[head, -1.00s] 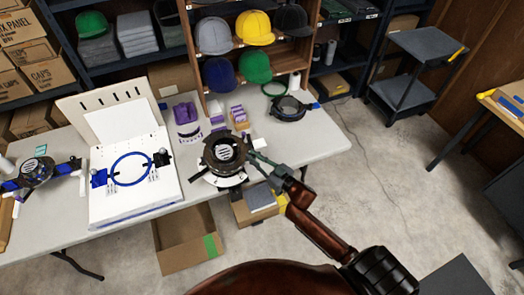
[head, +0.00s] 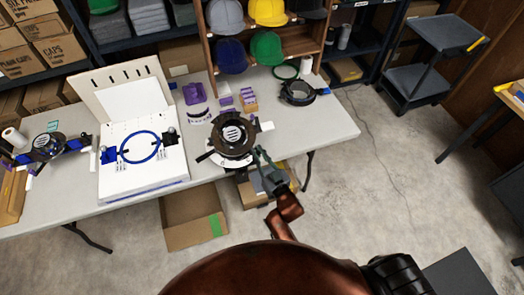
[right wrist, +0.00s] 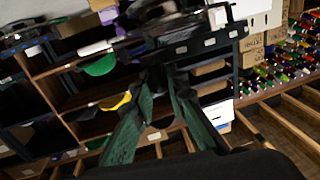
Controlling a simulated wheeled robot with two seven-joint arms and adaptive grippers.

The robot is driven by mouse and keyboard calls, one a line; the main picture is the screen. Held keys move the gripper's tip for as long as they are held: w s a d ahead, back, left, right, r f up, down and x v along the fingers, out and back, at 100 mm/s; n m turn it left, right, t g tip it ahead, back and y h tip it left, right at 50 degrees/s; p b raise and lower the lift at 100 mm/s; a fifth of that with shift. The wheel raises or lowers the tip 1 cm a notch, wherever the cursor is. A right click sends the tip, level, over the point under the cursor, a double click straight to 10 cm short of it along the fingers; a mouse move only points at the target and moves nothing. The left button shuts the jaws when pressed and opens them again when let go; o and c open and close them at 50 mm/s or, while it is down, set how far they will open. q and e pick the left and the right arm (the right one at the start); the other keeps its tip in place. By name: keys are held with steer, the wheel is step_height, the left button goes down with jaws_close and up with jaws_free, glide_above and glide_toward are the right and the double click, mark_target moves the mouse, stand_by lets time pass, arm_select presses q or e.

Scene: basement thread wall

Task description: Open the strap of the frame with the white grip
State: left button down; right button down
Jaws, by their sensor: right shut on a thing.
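The dark round frame with the white grip (head: 233,135) sits near the table's front edge in the head view, on a white base. Its white grip (head: 267,125) sticks out to the right. A dark bar (head: 205,156) shows at its lower left. My right gripper (head: 260,154) is at the frame's lower right edge, its fingers pointing up and left. It is shut on a dark part there, seemingly the strap, mostly hidden by the fingers. In the right wrist view the green-grey fingers (right wrist: 160,82) converge on a dark, blurred part. My left gripper is not in view.
A white cap stand with a blue hoop (head: 140,146) is to the left. Other frames lie at the far left (head: 50,146) and back right (head: 298,93). Purple pieces (head: 194,93) lie behind. An open cardboard box (head: 195,219) is below the table edge.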

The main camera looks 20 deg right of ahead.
steer(key=shift+f, duration=0.15)
steer(key=c, duration=1.9)
jaws_free()
steer(key=s+d, duration=0.1)
steer(key=s, duration=1)
steer(key=shift+s+d, duration=0.4)
steer(key=shift+c, duration=0.3)
